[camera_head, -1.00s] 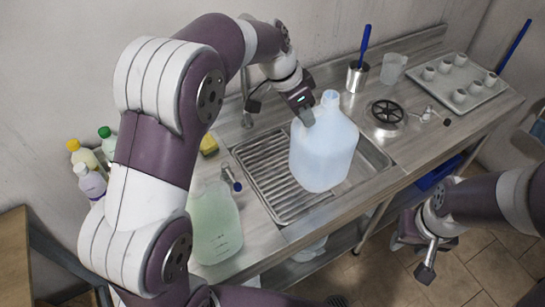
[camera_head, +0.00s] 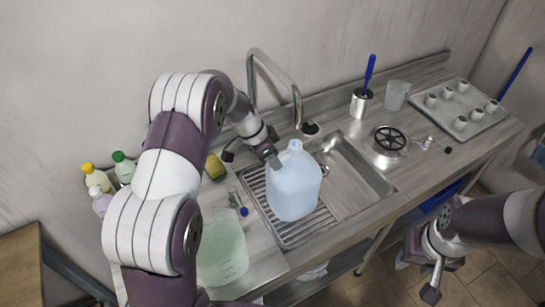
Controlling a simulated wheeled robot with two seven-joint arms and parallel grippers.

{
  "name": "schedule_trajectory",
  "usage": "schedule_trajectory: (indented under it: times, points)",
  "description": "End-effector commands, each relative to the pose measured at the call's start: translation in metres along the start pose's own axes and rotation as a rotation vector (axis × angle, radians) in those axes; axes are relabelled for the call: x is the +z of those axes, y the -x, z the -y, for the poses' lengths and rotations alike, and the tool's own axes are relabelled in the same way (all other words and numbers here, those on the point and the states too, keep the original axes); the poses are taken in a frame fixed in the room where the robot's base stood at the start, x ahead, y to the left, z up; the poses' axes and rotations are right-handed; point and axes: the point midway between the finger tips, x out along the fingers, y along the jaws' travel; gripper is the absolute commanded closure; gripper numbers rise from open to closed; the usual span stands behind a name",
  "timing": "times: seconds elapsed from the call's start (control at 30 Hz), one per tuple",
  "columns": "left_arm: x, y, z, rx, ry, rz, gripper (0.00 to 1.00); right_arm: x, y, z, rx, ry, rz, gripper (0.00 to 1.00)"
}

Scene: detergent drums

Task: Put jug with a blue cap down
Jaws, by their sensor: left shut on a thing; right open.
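A large translucent pale-blue jug (camera_head: 293,188) is upright over the ribbed drainboard (camera_head: 300,232), left of the sink basin. I cannot tell whether its base touches the ribs. Its pale neck shows at the top, and I see no blue cap on it. My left gripper (camera_head: 273,161) is shut on the jug at its upper left, by the handle; the fingertips are partly hidden. My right gripper (camera_head: 434,272) is open and empty, low at the right, in front of the counter and away from the jug.
A greenish jug (camera_head: 222,250) stands left of the drainboard, beside a small blue-ended metal fitting (camera_head: 238,203). A tall faucet (camera_head: 275,68) rises behind. The sink basin (camera_head: 362,187) looks empty. A metal cup (camera_head: 361,102), clear beaker (camera_head: 396,95) and cup tray (camera_head: 478,125) stand further right.

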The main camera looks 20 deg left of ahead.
Motion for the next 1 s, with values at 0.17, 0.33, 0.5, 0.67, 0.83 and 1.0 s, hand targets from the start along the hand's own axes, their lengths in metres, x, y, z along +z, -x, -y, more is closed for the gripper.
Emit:
schedule_trajectory:
  times: [0.17, 0.33, 0.5, 0.67, 0.83, 1.0]
  points:
    - [0.002, -0.005, 0.0, 0.0, 0.0, 0.0, 1.0, 0.001, -0.008, 0.0, 0.0, 0.0, 0.0, 0.57]
    - [0.003, -0.009, 0.001, 0.0, 0.0, 0.0, 1.0, 0.002, -0.013, 0.0, 0.0, 0.0, 0.0, 0.57]
    - [0.004, -0.009, 0.0, 0.001, 0.0, 0.001, 0.57, 0.002, -0.013, 0.0, 0.0, 0.0, 0.0, 0.57]
    - [0.004, -0.009, 0.0, 0.001, 0.0, 0.001, 0.54, 0.002, -0.013, 0.0, 0.0, 0.0, 0.0, 0.57]
    - [0.002, -0.004, 0.0, 0.001, 0.0, 0.0, 0.54, 0.001, -0.008, 0.0, 0.0, 0.0, 0.0, 0.57]
    - [0.0, 0.016, 0.001, -0.005, -0.001, -0.004, 0.54, 0.0, -0.008, 0.0, 0.0, 0.0, -0.002, 0.57]
